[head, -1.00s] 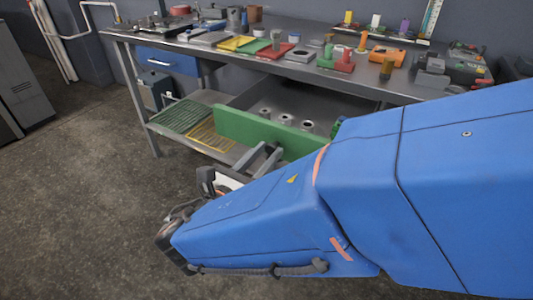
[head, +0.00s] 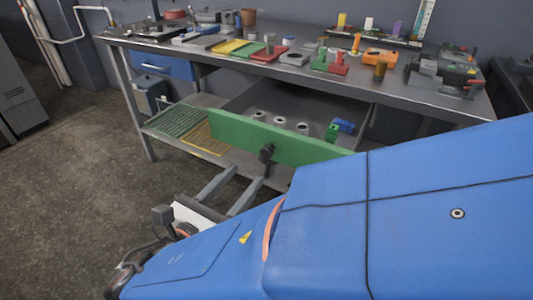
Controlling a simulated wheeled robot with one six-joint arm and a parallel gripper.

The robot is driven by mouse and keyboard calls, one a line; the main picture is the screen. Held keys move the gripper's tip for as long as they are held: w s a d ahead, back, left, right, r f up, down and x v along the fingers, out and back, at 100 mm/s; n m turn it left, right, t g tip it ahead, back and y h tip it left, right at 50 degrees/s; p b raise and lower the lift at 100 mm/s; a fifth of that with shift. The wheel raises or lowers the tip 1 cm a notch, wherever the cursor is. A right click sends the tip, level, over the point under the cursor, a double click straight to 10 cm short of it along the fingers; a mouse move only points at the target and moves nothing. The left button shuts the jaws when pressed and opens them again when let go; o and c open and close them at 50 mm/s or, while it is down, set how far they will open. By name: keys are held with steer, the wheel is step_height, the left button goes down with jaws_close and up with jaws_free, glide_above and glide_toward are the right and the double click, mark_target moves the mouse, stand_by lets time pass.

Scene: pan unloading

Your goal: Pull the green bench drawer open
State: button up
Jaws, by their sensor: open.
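The green drawer front (head: 230,133) hangs under the workbench and stands well out from it. The drawer is open, and several round metal parts (head: 281,121) show inside behind the front. A dark handle (head: 267,153) sits on the outer face of the green front. My gripper (head: 250,168) is open and empty in front of the drawer, its two grey fingers pointing at the front. The right fingertip overlaps the lower part of the handle in the picture; I cannot tell whether they touch. The right end of the green front is partly hidden by my blue arm.
The workbench top (head: 215,62) carries many tools, coloured trays and blocks. A closed blue drawer (head: 163,66) is at the bench's left. A lower shelf holds a green grate (head: 180,122) and a yellow grate (head: 207,138). The floor (head: 85,185) at left is clear.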

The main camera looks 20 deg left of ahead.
steer(key=s, duration=0.9)
steer(key=shift+a, duration=0.35)
